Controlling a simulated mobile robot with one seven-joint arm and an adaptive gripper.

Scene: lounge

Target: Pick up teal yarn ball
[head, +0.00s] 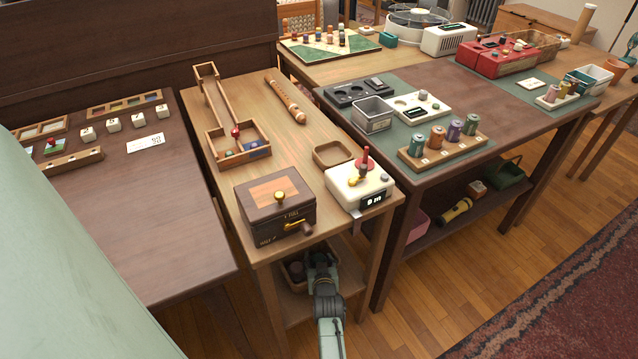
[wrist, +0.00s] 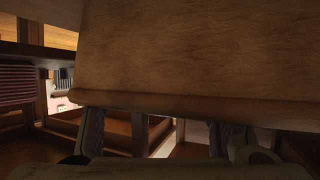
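I cannot make out a teal yarn ball in either view. My gripper (head: 318,258) is low at the front of the narrow wooden table, by its lower shelf. A basket (head: 287,279) with dark round contents stands on that shelf, just left of my gripper and partly hidden by it. In the wrist view my gripper (wrist: 155,136) shows two dark ridged fingers set well apart, with nothing seen held between them. A large wooden board (wrist: 190,55) fills the upper part of that view. The basket's contents are too dark to identify.
The narrow table (head: 258,95) carries a wooden box with a crank (head: 273,205), a white device (head: 359,187) and a marble-run tray (head: 211,153). Its top overhangs the shelf. A dark table (head: 470,110) stands to the right. Bare floor (head: 430,290) lies at the front right.

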